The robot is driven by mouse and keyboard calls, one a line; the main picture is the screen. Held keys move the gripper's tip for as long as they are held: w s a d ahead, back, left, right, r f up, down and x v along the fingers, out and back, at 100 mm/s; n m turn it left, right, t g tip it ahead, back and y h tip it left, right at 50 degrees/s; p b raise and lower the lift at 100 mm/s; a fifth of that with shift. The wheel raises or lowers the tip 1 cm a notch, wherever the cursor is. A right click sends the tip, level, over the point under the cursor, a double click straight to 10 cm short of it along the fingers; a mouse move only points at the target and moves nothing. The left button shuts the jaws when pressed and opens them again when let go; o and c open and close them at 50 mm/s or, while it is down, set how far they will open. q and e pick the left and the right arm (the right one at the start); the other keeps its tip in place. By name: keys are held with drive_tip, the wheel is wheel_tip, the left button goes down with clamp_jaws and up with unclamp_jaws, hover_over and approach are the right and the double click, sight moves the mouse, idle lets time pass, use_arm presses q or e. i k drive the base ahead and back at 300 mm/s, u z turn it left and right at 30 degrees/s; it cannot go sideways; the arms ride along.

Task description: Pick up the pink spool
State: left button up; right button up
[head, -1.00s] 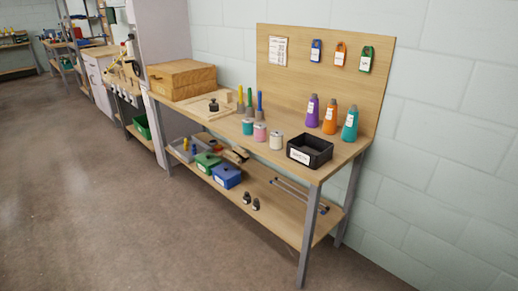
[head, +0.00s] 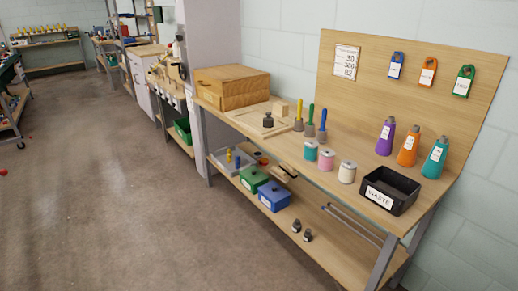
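The pink spool (head: 326,160) stands upright on the wooden workbench (head: 270,142). It is between a teal spool (head: 311,151) on its left and a cream spool (head: 347,172) on its right, in a slanting row near the bench's front edge. Neither of my grippers is in the head view.
A black bin (head: 391,190) stands right of the spools. Purple (head: 385,138), orange (head: 408,148) and teal (head: 435,158) bottles stand behind. Upright tools with coloured handles (head: 310,122) stand behind the teal spool. Blue (head: 274,196) and green (head: 250,180) boxes sit on the lower shelf. Floor in front is clear.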

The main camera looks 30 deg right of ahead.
sight(326, 157)
drive_tip(key=i, duration=1.1)
drive_tip(key=z, duration=0.45)
